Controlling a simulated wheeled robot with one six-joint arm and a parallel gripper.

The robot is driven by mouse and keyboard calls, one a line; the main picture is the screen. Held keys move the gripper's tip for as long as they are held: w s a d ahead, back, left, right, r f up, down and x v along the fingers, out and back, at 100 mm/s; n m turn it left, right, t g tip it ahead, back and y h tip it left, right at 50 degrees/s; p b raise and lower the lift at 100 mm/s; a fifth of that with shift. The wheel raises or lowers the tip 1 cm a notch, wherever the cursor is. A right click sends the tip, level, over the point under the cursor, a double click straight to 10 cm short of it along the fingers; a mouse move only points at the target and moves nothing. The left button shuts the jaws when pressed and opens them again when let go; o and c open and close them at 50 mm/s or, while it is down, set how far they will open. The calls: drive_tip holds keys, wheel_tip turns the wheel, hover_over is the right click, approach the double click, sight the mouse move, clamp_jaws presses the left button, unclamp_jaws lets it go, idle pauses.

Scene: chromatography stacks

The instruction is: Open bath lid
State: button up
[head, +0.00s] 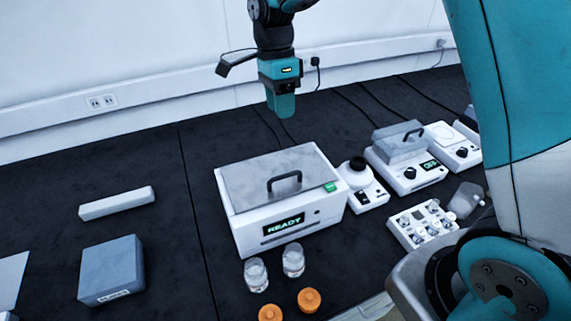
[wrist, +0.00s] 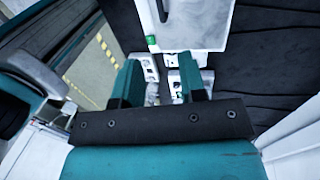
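A white bath box (head: 290,243) with a lit READY display stands in the middle of the bench. Its grey lid (head: 252,171) is shut flat on top, with a dark arched handle (head: 284,181) near its front edge. In the wrist view, the lid (wrist: 205,22) shows at the top, with the handle (wrist: 163,11) at its left. My gripper (head: 281,106) hangs in the air, above the back of the bath in the picture and apart from the handle. In the wrist view, its two fingers (wrist: 160,83) are spread with nothing held between them.
A small device with a black knob (head: 358,172) stands right of the bath. Beyond it is a unit with a grey handled cover (head: 399,141). A white rack (head: 421,224), two glass jars (head: 293,260) and two orange caps (head: 309,300) sit nearer. A grey-blue box (head: 110,271) lies left.

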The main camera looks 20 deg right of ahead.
sight(287, 174)
drive_tip(key=s+f, duration=0.1)
drive_tip(key=f, duration=0.4)
drive_tip(key=s+f+p, duration=0.1)
drive_tip(key=f, duration=0.4)
drive_tip(key=s+f+p, duration=0.1)
drive_tip(key=f, duration=0.4)
drive_tip(key=shift+s+f, duration=0.15)
drive_tip(key=shift+f, duration=0.1)
clamp_jaws()
